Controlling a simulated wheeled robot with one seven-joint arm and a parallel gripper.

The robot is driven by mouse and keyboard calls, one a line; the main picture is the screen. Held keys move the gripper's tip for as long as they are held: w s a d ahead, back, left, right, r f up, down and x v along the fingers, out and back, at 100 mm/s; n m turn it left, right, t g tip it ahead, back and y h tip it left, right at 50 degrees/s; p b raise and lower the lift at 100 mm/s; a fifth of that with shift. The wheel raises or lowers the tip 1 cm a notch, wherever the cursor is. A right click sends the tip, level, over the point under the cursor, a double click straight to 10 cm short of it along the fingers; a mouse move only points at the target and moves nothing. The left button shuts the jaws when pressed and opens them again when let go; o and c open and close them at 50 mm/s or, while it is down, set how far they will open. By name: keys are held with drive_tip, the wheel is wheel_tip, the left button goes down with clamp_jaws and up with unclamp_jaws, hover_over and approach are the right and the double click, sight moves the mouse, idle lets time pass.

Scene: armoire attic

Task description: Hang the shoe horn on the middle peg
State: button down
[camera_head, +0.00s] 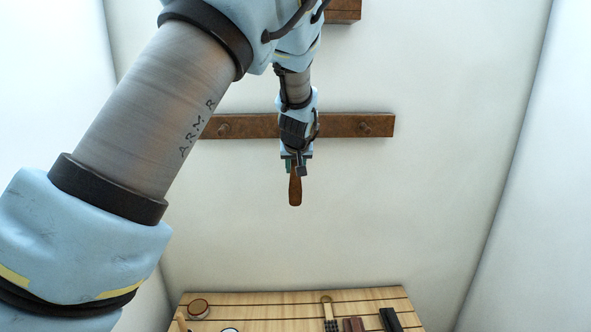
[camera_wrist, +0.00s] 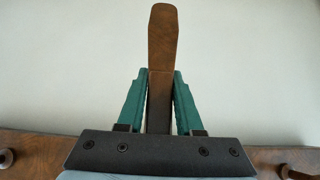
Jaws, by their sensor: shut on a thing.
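The brown shoe horn (camera_head: 295,190) hangs down from my gripper (camera_head: 296,162) in the head view. In the wrist view the shoe horn (camera_wrist: 162,45) stands between the two green fingers of my gripper (camera_wrist: 160,95), which are shut on it. A brown wooden peg rail (camera_head: 345,125) is fixed to the back wall. One peg (camera_head: 223,129) shows left of my wrist and another peg (camera_head: 364,127) shows right of it. The middle of the rail is hidden behind my wrist. In the wrist view, pegs show at the left edge (camera_wrist: 5,157) and lower right (camera_wrist: 290,172).
A slatted wooden surface (camera_head: 270,305) lies below, with a round tin (camera_head: 198,308), a brush (camera_head: 329,312), a brown block (camera_head: 353,324) and a dark block (camera_head: 390,319). Another piece of brown wood (camera_head: 343,10) is higher on the wall. The wall below the rail is clear.

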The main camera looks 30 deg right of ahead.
drive_tip(key=shift+w+d, duration=0.2)
drive_tip(key=shift+w, duration=0.35)
drive_tip(key=shift+w+d, duration=0.2)
drive_tip(key=shift+w, duration=0.35)
drive_tip(key=shift+w+d+f, duration=0.15)
drive_tip(key=shift+w, duration=0.15)
drive_tip(key=shift+f, duration=0.1)
